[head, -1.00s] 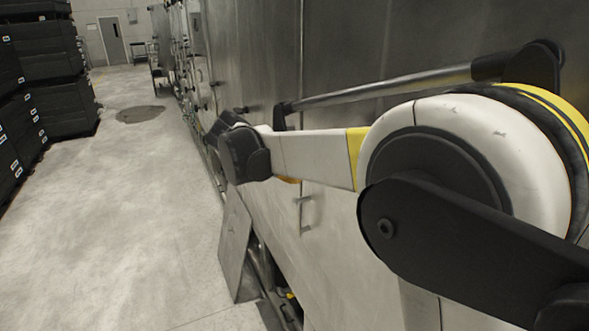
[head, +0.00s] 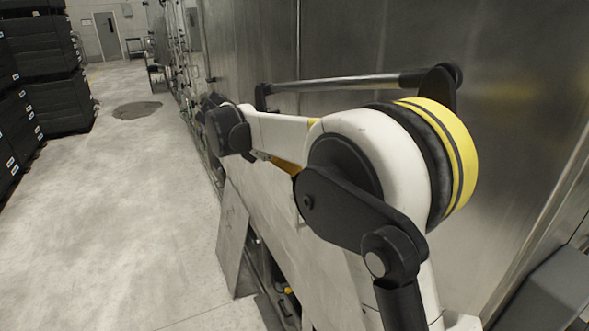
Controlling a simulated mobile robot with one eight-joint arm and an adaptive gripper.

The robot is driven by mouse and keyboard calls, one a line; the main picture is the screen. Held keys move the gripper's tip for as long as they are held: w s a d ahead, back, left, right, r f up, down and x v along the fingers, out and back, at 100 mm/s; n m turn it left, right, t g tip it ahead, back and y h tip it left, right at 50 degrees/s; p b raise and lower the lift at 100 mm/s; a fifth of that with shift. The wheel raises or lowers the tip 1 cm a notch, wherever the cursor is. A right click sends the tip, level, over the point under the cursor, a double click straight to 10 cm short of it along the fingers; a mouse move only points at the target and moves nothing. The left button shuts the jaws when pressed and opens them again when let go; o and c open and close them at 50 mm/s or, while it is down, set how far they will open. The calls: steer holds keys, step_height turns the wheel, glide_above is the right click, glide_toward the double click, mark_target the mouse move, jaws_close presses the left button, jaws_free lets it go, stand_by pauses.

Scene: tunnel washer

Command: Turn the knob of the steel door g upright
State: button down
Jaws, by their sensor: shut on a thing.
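The steel side of the washer (head: 522,105) runs along the right of the head view. No letter g shows, so I cannot tell which panel is the steel door g. No knob can be made out; my arm covers much of the panel front. My white and black arm reaches forward along the steel side to a dark wrist joint. My gripper cannot be made out beyond that joint, so its fingers and anything between them are hidden.
A flat grey panel (head: 232,238) stands tilted at the washer's foot, beside a dark opening with pipes. Stacked black crates (head: 45,75) stand at the left. The concrete floor (head: 125,205) between is open, with a dark patch (head: 137,111). A grey door (head: 108,36) is at the far end.

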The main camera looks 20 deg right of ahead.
steer(key=c, duration=1.5)
jaws_free()
steer(key=v, duration=1.2)
